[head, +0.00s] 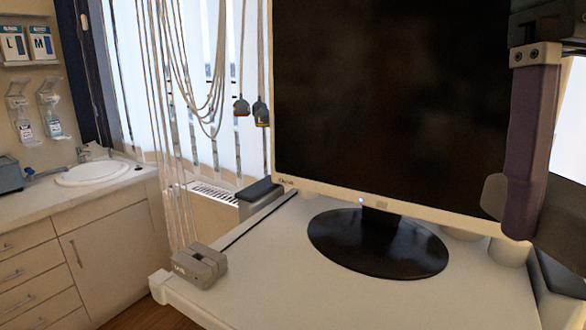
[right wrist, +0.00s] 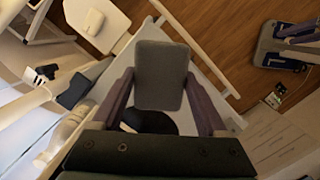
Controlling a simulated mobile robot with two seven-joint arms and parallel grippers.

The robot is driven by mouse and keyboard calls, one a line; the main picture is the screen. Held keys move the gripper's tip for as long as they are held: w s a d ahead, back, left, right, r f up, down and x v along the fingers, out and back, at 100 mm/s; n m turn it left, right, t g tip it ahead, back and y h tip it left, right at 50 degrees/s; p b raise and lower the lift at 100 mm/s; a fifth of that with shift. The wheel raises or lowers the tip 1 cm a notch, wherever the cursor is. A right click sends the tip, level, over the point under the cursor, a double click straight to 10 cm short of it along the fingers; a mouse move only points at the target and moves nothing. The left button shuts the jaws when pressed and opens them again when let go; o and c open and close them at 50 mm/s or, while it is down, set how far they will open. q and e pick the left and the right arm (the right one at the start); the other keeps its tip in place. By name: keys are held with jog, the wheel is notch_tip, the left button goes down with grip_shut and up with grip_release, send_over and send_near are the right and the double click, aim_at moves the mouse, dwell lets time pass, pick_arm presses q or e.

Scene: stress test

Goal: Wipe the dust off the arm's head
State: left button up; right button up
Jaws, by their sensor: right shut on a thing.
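My right gripper (head: 527,205) is at the right edge of the head view, in front of the big monitor's right side. In the right wrist view my right gripper (right wrist: 158,82) has its two purple fingers shut on a flat grey rectangular pad (right wrist: 160,62). The pad's dark edge (head: 493,195) also shows beside the finger in the head view. I cannot tell if the pad touches the monitor. Faint brownish smudges show on the black screen (head: 385,100). No part that I can clearly name as the arm's head shows. My left gripper is not in view.
The monitor stands on a round black base (head: 378,245) on a white cart top (head: 270,275). A small grey block-like device (head: 200,265) sits at its front left corner. Cables (head: 190,60) hang at the window. A sink (head: 92,173) is at far left. The cart's front middle is clear.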

jog(key=shift+r+m, duration=0.15)
jog(key=shift+m, duration=0.65)
jog(key=s+r+p, duration=0.3)
jog(key=r+p, duration=0.8)
jog(key=p, duration=0.1)
jog(key=s+r+p, duration=0.2)
jog(key=r+p, duration=1)
jog(key=p, duration=0.1)
jog(key=shift+s, duration=0.4)
